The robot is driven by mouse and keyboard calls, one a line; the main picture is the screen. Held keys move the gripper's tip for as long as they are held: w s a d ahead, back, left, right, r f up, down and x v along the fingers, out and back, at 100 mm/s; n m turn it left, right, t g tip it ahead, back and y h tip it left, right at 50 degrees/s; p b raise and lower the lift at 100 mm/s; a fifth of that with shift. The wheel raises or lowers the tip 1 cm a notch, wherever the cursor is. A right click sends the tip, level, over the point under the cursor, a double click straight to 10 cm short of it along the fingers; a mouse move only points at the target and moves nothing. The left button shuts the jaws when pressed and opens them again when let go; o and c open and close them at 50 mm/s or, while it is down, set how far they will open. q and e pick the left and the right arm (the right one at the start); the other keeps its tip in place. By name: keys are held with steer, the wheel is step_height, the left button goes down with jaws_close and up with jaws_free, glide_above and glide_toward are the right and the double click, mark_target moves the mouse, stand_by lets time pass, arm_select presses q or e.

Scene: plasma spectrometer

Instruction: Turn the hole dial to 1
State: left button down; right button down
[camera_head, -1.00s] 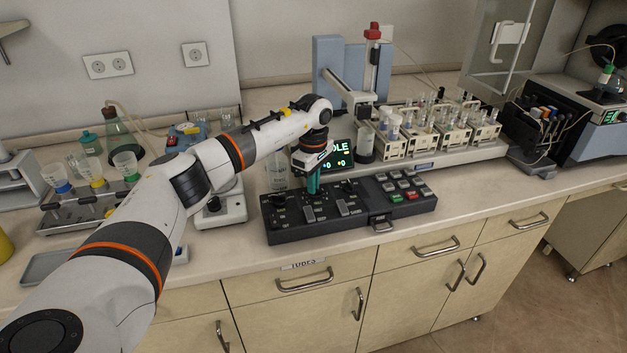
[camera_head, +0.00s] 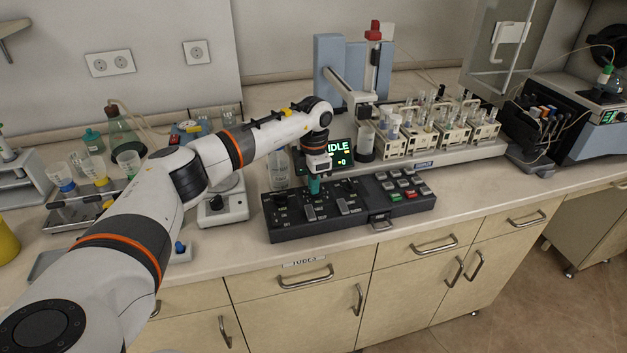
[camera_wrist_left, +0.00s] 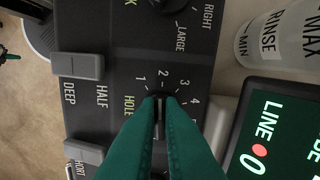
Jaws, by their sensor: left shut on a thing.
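The hole dial (camera_wrist_left: 159,104) is a small dark knob on the black control panel (camera_head: 290,230), beside the word HOLE and an arc of numbers from 1 to 5. My left gripper (camera_wrist_left: 159,98) has green fingers, which point down at the panel and are shut on the dial. The fingers cover much of the dial, and I cannot tell for sure which number its pointer faces. In the head view the left gripper (camera_head: 314,185) stands over the panel's back middle part, and the dial is hidden there. My right gripper is not in view.
Slide switches (camera_wrist_left: 78,66) and another dial (camera_wrist_left: 172,5) lie close to the fingers. A lit display (camera_head: 341,155) stands right behind the gripper. A clear rinse bottle (camera_wrist_left: 280,35) stands behind the panel. A sampler with tube racks (camera_head: 420,140) is at the right.

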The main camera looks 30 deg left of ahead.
arm_select(q)
steer(key=n+p, duration=0.1)
steer(key=n, duration=0.4)
steer(key=shift+r+n, duration=0.15)
steer(key=shift+n, duration=0.25)
steer(key=shift+d, duration=0.1)
stand_by(0.3)
steer(key=c, duration=1.6)
jaws_free()
steer(key=shift+o, duration=0.2)
step_height(320, 180, up, 12)
steer(key=b, duration=0.2)
